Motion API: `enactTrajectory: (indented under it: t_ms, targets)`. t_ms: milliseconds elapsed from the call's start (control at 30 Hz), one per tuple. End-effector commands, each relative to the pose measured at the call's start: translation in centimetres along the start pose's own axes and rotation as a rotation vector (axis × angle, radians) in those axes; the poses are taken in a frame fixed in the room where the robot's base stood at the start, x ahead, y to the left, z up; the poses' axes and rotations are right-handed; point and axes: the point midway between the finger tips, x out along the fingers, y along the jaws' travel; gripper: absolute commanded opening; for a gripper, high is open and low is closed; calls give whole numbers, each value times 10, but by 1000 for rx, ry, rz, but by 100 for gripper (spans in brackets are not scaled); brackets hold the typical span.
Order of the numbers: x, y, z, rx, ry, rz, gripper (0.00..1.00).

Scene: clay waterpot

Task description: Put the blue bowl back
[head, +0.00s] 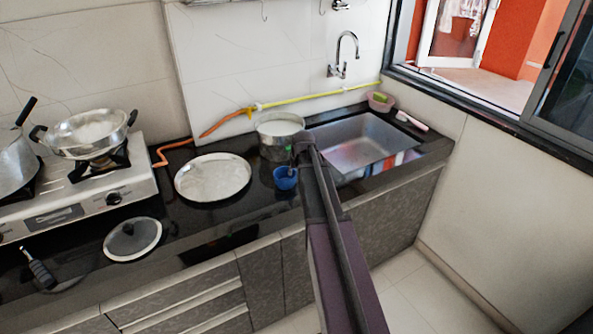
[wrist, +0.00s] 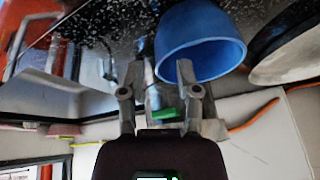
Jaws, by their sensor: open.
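The blue bowl (head: 286,179) stands on the black counter, just left of the sink, in the head view. In the wrist view the blue bowl (wrist: 200,42) is large and close, right of centre, and appears inverted with the scene. My gripper (wrist: 158,78) is open, its two fingers apart. The right finger overlaps the bowl's near edge in the picture; I cannot tell whether they touch. The left finger is clear of the bowl. In the head view my gripper (head: 293,163) is small and mostly hidden by my arm, at the bowl.
A steel pot (head: 279,146) stands right behind the bowl. The steel sink (head: 362,146) is to the right and a round plate (head: 213,170) to the left. A stove (head: 85,200) with a pan is farther left. A lid (head: 132,240) lies in front of it.

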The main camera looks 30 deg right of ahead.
Motion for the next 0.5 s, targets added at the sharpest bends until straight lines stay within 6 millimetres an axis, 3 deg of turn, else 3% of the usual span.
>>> enactTrajectory:
  t_ms: [500]
  targets:
    - [-51, 0, -1, 0, 0, 0, 43]
